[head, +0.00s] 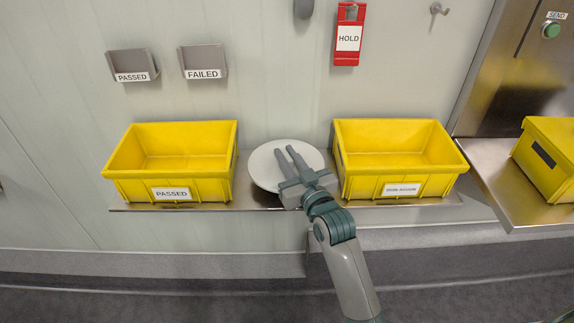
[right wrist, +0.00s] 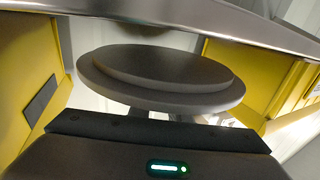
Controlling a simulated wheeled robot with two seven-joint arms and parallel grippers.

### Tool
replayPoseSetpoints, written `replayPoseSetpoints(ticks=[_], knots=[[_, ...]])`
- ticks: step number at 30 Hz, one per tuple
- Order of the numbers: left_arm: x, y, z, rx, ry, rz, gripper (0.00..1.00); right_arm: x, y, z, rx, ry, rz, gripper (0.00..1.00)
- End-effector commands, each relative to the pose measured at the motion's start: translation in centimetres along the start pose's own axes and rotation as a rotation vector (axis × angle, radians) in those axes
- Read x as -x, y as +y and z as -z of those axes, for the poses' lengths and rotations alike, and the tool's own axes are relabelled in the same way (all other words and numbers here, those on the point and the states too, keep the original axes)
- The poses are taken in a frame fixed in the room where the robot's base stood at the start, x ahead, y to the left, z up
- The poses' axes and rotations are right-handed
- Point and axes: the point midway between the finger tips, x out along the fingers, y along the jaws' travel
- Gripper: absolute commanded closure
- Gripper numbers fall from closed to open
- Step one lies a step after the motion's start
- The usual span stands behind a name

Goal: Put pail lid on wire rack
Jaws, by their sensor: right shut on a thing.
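The pail lid (head: 264,168) is a white round disc between two yellow bins in the head view. My right gripper (head: 286,148) lies across it, its two fingers close together and pointing toward the wall. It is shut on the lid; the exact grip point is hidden. In the right wrist view the lid (right wrist: 160,72) looks grey and stepped, and it partly hides the fingers. I cannot tell whether the lid touches the shelf. I see no wire rack that I can make out. My left gripper is not in view.
A yellow bin labelled PASSED (head: 170,187) stands left of the lid, another yellow bin (head: 400,185) close on its right. Both are on a narrow metal shelf (head: 258,200). A third yellow bin (head: 548,160) sits on the metal ledge at right. A red HOLD holder (head: 348,55) hangs above.

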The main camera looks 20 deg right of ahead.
Motion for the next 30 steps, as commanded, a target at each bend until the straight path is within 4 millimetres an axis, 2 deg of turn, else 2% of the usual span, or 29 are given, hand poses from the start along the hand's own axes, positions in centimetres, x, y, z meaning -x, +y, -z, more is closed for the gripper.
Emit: replayPoseSetpoints(ticks=[3,7,20,21,23,30], knots=[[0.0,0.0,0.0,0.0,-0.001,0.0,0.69,0.0,0.0,-1.7,0.0,-0.004,0.0,1.0],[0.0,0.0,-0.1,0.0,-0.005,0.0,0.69,0.0,0.0,-2.9,0.0,-0.002,0.0,1.0],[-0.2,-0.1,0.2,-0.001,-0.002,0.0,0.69,0.0,0.0,-3.4,0.0,-0.001,0.0,1.0],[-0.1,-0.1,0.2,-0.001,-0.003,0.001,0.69,0.0,0.0,-3.4,0.0,-0.002,0.0,0.79],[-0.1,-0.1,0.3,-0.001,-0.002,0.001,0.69,0.0,0.0,-3.4,0.0,-0.001,0.0,0.65],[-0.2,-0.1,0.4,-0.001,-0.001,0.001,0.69,0.0,0.0,-3.3,0.0,-0.001,0.0,0.65]])
